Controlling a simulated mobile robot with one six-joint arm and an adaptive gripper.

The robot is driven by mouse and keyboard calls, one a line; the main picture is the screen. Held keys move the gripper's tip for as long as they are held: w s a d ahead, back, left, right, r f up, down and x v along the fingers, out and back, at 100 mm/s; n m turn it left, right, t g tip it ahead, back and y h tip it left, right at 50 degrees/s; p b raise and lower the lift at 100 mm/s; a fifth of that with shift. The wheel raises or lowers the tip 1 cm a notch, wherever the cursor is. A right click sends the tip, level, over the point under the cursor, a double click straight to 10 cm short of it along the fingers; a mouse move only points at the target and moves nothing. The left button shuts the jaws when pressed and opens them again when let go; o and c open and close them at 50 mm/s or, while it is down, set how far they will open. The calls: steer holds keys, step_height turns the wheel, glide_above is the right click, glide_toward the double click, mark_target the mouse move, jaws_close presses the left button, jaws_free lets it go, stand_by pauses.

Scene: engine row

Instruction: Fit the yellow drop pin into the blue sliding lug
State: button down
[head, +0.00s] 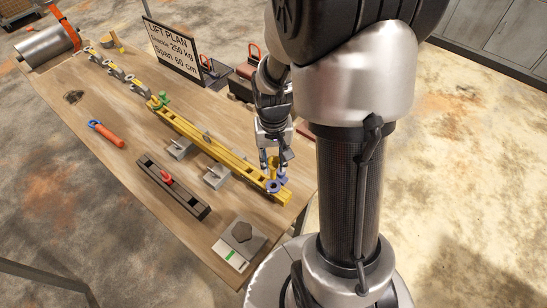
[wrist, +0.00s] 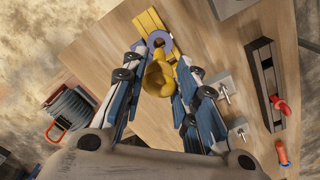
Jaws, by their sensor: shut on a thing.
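The yellow drop pin (wrist: 158,77) is between my gripper's fingers (wrist: 167,64) in the wrist view, its rounded end facing the camera. My gripper (head: 274,172) is shut on it over the near end of the yellow beam (head: 225,155). The blue sliding lug (head: 273,187) sits on that beam end, just under my fingers. In the wrist view its ring (wrist: 160,39) shows just beyond the pin, partly hidden by pin and fingers. I cannot tell whether the pin touches the lug or enters it.
Grey brackets (head: 216,177) stand beside the beam. A dark channel with a red piece (head: 172,188) and an orange-handled tool (head: 107,134) lie left. A grey block (head: 241,236) sits near the front edge. A lift plan sign (head: 172,49) stands behind. The front-left tabletop is mostly clear.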

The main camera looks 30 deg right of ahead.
mark_target(273, 178)
steer(key=shift+f+b, duration=1.1)
steer(key=shift+f, duration=0.6)
steer(key=shift+f+b, duration=1.85)
steer(key=shift+f, duration=0.6)
steer(key=c, duration=1.2)
jaws_free()
steer(key=shift+r, duration=0.1)
step_height(273, 178, up, 12)
